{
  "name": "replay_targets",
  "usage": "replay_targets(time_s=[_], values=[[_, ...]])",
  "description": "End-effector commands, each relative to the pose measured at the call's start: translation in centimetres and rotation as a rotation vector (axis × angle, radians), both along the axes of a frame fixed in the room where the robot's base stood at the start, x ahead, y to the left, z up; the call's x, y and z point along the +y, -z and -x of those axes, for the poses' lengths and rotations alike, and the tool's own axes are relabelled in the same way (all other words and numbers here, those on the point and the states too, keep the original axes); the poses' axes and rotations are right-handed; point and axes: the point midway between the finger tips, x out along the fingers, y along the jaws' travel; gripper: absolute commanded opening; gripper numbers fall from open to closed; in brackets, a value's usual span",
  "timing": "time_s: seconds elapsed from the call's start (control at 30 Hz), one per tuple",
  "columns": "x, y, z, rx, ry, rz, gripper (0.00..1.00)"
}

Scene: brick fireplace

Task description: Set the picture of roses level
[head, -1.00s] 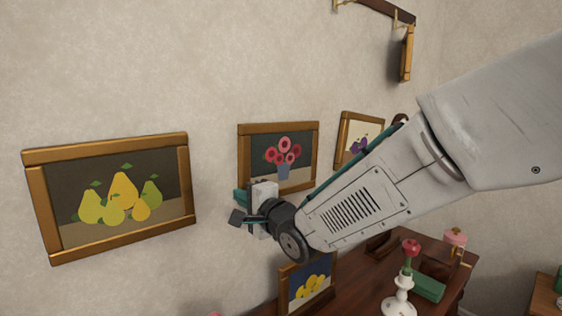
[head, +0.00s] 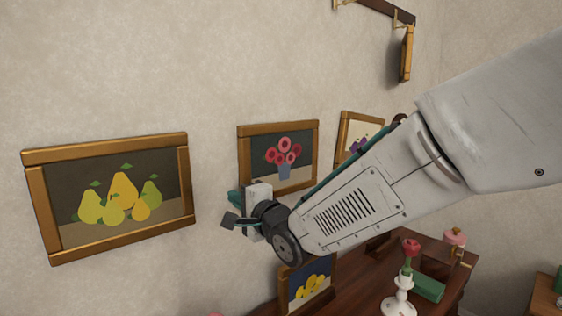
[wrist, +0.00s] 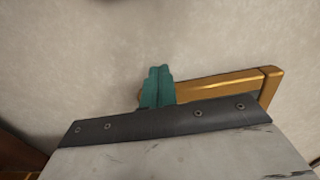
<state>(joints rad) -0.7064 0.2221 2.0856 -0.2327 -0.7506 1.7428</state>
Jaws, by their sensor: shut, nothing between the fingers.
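The picture of roses (head: 243,157) hangs on the wall in the middle of the head view, pink and red flowers in a blue vase in a wooden frame. Any tilt is too small to judge at this slant. My gripper (head: 232,208) is at its lower left corner and hides that part. In the wrist view my gripper (wrist: 157,86) shows its teal fingers shut and empty, in front of or beside a wooden frame (wrist: 225,88), likely that of the roses. Whether they touch it I cannot tell.
Below, a wooden table (head: 350,290) bears a lemon picture (head: 308,297), a white candlestick (head: 398,297) with a red flower and a green box (head: 428,287).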

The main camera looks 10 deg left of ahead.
Motion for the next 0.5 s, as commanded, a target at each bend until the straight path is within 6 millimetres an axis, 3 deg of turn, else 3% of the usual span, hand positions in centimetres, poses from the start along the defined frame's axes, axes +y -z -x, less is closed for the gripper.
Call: replay_targets(time_s=[0.17, 0.5], values=[[-0.2, 0.0, 0.4, 0.0, 0.0, 0.0, 0.0], [-2.8, -0.1, 2.5, -0.001, 0.001, 0.001, 0.0]])
